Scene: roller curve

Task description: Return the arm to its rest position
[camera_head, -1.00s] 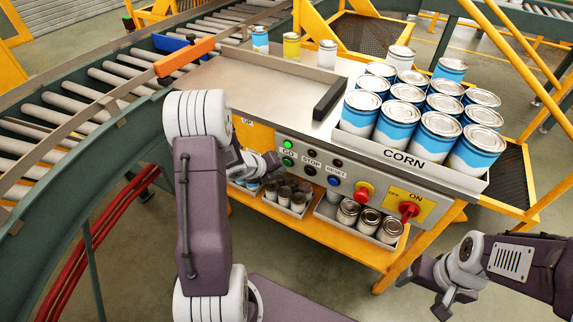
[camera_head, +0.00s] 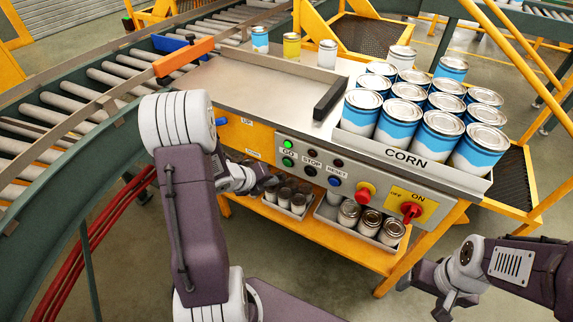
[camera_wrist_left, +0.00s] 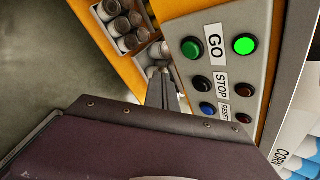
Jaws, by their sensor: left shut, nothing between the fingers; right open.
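My left arm rises at the lower left of the head view and bends toward the control panel (camera_head: 345,176). My left gripper (camera_head: 268,183) is shut and empty, just in front of the panel's left end, below the GO button (camera_head: 288,161). In the left wrist view, the shut left gripper (camera_wrist_left: 163,82) shows beside the panel (camera_wrist_left: 268,40), with a green button and a lit green lamp near it. It appears apart from the buttons. My right gripper (camera_head: 442,302) is at the lower right in the head view, open and empty, clear of the bench.
A tray (camera_head: 462,178) labelled CORN holds several blue-white cans on the bench. A lower shelf (camera_head: 330,238) holds trays of cans. Three cans stand at the bench's back edge. Floor in front is open.

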